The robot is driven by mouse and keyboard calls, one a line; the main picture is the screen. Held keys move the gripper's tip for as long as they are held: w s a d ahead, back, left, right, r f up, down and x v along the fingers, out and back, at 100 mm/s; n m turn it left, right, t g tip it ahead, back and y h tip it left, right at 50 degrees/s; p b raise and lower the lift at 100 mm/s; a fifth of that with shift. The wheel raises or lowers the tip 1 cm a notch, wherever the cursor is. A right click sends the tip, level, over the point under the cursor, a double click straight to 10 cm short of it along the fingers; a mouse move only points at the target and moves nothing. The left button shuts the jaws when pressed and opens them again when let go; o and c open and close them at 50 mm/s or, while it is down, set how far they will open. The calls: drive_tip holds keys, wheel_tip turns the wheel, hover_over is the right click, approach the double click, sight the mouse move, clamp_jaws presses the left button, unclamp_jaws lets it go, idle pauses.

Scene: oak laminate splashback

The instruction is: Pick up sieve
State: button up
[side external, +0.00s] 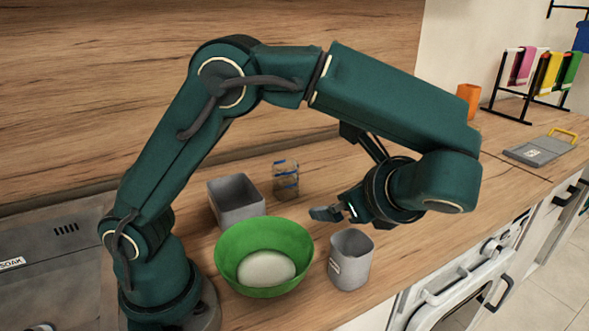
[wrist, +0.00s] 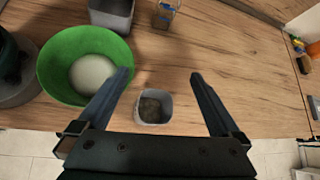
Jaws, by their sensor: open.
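No object in either view can be clearly made out as a sieve. A grey square-sided canister (side external: 350,262) with a small label stands upright near the counter's front edge. In the wrist view the canister (wrist: 152,107) shows from above between my two fingers, with something dark inside. My gripper (side external: 332,211) is open and empty, above and apart from the canister. In the wrist view my gripper (wrist: 161,78) has its fingers spread wide. A green bowl (side external: 240,250) holds a pale rounded thing (side external: 266,269), which I cannot identify.
A grey rectangular tub (side external: 238,211) and a clear jar with blue marks (side external: 286,180) stand behind the bowl. To the right are an orange cup (side external: 467,98), a towel rack (side external: 491,90) and a flat grey item with a yellow handle (side external: 538,150). The counter right of the canister is clear.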

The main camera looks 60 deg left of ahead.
sight(357, 265)
drive_tip(key=d+f+m+t, duration=0.1)
drive_tip(key=d+f+m, duration=0.1)
drive_tip(key=f, duration=0.1)
drive_tip(key=d+f+m+t+y, duration=0.1)
drive_tip(key=d+f, duration=0.2)
drive_tip(key=d+f+m+t+y, duration=0.1)
drive_tip(key=d+f+m, duration=0.1)
drive_tip(key=f, duration=0.1)
drive_tip(key=shift+s+d+f+m, duration=0.15)
drive_tip(key=shift+s+d+m, duration=0.15)
drive_tip(key=shift+s+d, duration=0.1)
drive_tip(key=x, duration=1.1)
drive_tip(key=shift+w+a+f, duration=0.15)
drive_tip(key=shift+w+a, duration=0.05)
drive_tip(key=shift+a, duration=0.1)
drive_tip(key=c, duration=1.2)
